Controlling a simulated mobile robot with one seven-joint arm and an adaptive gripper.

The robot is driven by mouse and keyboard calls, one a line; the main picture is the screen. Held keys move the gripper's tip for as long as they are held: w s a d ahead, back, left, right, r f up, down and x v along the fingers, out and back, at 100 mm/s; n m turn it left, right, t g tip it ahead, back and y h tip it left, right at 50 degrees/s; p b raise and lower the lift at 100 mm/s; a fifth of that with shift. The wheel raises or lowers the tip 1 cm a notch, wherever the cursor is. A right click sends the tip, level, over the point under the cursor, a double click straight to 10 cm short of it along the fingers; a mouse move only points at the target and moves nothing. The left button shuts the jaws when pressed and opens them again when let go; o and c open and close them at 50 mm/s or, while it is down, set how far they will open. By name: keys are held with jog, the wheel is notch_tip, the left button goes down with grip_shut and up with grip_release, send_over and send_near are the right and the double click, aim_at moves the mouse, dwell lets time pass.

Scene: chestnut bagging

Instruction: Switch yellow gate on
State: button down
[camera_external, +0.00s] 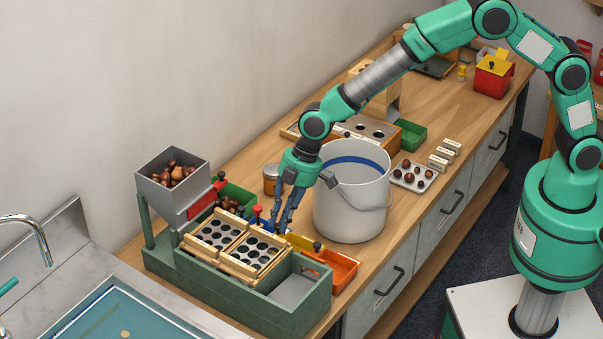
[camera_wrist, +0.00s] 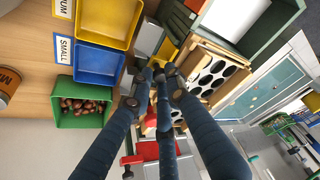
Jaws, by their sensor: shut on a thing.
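The yellow gate (camera_external: 301,242) lies along the right side of the green sorting machine (camera_external: 217,285), beside the hole plates. It also shows in the wrist view (camera_wrist: 166,49), just beyond the fingertips. My gripper (camera_external: 284,224) points down at the gate's left end. In the wrist view my dark fingers (camera_wrist: 161,76) are drawn together at the gate, shut on a part of it. The fingertips hide the part they hold, so I cannot see its shape.
A large white bucket (camera_external: 351,212) stands close right of my gripper. An orange bin (camera_external: 345,273) lies in front of it. A hopper (camera_external: 172,153) holds chestnuts at the left.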

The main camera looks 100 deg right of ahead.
jog(key=shift+w+r, duration=0.1)
jog(key=shift+r, duration=0.1)
jog(key=c, duration=1.9)
grip_release()
jog(key=shift+r, duration=0.1)
jog(key=v, duration=1.1)
jog(key=shift+s+r, duration=0.3)
